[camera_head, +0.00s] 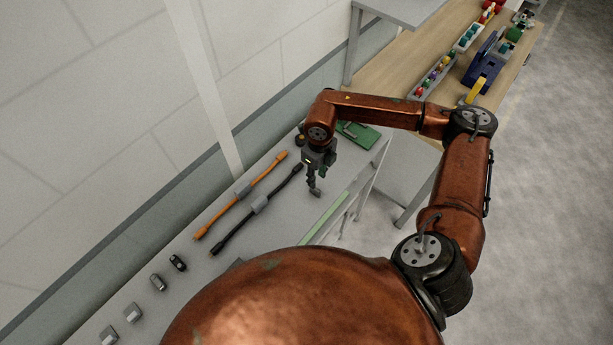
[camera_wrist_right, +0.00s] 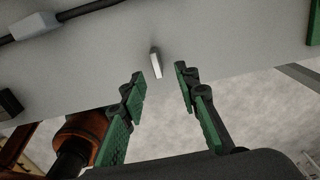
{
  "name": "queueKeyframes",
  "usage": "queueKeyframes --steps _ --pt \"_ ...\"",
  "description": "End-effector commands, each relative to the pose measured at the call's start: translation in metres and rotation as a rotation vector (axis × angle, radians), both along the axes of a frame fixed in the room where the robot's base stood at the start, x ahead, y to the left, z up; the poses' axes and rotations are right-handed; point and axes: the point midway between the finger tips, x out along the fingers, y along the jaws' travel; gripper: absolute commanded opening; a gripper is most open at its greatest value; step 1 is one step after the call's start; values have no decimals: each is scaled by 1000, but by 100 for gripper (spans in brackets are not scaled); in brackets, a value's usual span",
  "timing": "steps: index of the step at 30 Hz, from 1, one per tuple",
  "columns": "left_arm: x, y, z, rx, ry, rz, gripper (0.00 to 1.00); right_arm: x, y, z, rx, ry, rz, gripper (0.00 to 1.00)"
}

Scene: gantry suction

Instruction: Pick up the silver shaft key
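The silver shaft key (camera_wrist_right: 155,62) is a small, pale metal bar lying on the grey bench top in the right wrist view. My right gripper (camera_wrist_right: 160,78) is open, with its green-padded fingers spread to either side just short of the key. The key shows between and slightly beyond the fingertips, and nothing is held. In the head view my right gripper (camera_head: 314,188) points down over the bench near its front edge. I cannot make out the key there. My left gripper is not in view.
An orange cable (camera_head: 215,225) and a black cable (camera_head: 233,232), each with a grey block, lie left of the gripper. A green board (camera_head: 358,134) lies behind it. Small parts (camera_head: 133,312) line the near bench. A wooden table (camera_head: 420,52) with bins stands farther back.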

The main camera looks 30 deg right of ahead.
Motion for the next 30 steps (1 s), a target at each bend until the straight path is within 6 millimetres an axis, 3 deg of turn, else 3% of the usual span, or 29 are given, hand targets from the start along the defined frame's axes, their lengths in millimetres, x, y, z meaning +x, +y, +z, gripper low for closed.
queueKeyframes --steps 5,15,19,24,30 --pt "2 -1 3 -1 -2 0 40 -4 -3 -10 -11 2 -2 29" --pt "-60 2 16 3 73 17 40 -3 5 -50 -7 7 -1 29" --pt "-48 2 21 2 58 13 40 -3 6 -68 -7 5 -2 29" --pt "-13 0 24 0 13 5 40 -3 6 -78 -7 2 0 29" --pt "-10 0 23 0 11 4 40 -3 6 -79 -7 2 0 28"
